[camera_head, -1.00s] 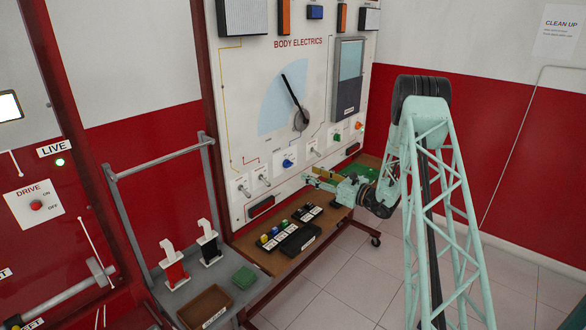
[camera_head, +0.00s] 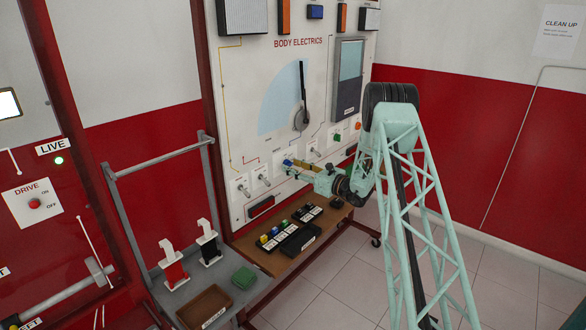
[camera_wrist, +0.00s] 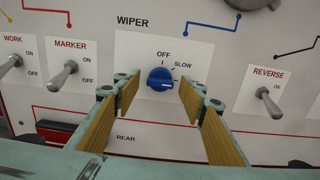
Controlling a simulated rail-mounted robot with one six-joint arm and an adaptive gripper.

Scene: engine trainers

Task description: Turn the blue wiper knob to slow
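The blue wiper knob (camera_wrist: 160,79) sits on a white WIPER plate (camera_wrist: 140,50) on the panel. Marks for OFF, above it, and SLOW, to its upper right, are readable, with another tick further right. I cannot clearly tell which mark the knob points at. My gripper (camera_wrist: 160,91) is open, its two yellowish pads on the left and right of the knob, with gaps on both sides. In the head view my gripper (camera_head: 290,168) is at the panel's lower row, largely covering the knob. The wiper arm (camera_head: 303,90) stands nearly upright on its blue sector.
The MARKER switch (camera_wrist: 63,73) is left of the knob and the REVERSE switch (camera_wrist: 268,102) right of it. A wooden shelf (camera_head: 262,258) with coloured pieces lies below the panel. A dark red bar (camera_wrist: 54,130) is at lower left.

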